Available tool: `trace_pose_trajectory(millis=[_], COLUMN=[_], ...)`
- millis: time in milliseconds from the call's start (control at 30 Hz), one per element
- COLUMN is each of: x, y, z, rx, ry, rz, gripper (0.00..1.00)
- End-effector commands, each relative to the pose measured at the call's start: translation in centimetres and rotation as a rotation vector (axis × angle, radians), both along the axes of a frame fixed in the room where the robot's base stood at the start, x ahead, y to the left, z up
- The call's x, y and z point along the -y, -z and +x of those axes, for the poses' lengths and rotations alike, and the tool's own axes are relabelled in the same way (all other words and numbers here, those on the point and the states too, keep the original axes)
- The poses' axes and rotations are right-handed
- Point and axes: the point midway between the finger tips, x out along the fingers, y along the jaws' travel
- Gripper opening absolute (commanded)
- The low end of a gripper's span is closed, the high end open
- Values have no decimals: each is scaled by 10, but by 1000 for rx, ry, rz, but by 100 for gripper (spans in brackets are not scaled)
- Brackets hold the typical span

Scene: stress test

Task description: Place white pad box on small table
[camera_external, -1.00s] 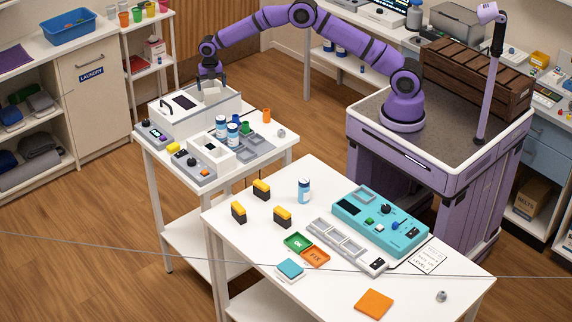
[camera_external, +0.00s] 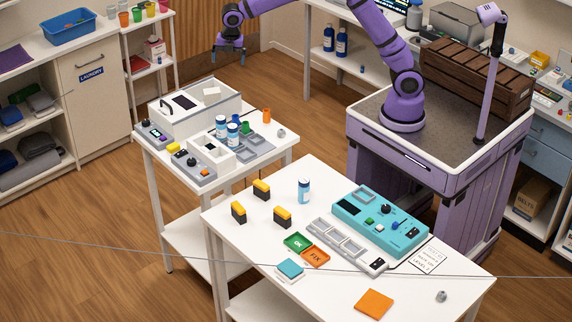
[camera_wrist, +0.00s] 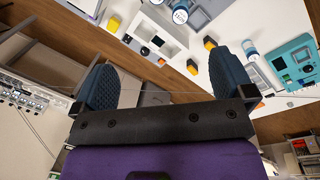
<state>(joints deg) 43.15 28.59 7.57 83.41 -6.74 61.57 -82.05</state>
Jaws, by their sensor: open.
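On the left white table (camera_external: 285,153) stands a white box-shaped unit (camera_external: 185,121) with a dark panel and handle on top. A small pale square piece (camera_external: 211,91) lies on its top right part. A small white square box with a teal pad (camera_external: 289,270) lies on the front white table (camera_external: 330,300). I cannot tell which of these is the white pad box. My gripper (camera_external: 229,57) is open and empty, in the air above and behind the left table. In the wrist view its two dark fingers (camera_wrist: 165,85) are wide apart with nothing between them.
The left table also holds blue-capped bottles (camera_external: 221,126), a small white open box (camera_external: 209,149) and an orange cup (camera_external: 266,116). The front table holds a teal control box (camera_external: 378,222), yellow-black blocks (camera_external: 238,212) and an orange square (camera_external: 374,304). Its front left is clear.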

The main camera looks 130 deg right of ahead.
Motion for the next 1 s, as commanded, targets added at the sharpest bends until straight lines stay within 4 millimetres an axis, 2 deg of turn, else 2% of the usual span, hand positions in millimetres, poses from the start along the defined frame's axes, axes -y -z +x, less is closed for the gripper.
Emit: trace_pose_trajectory(millis=[33, 200, 367, 500, 767, 1000], x=[-27, -108, -180, -237, -325, -383], y=[-18, -62, -92, -111, -124, -112], z=[-1, -17, -45, -78, -156, -237], rx=[17, 70, 129, 182, 280, 357], ry=[18, 118, 214, 299, 459, 607], rz=[-9, -20, -17, -2, 61, 158], gripper=[100, 100, 100, 100, 100, 100])
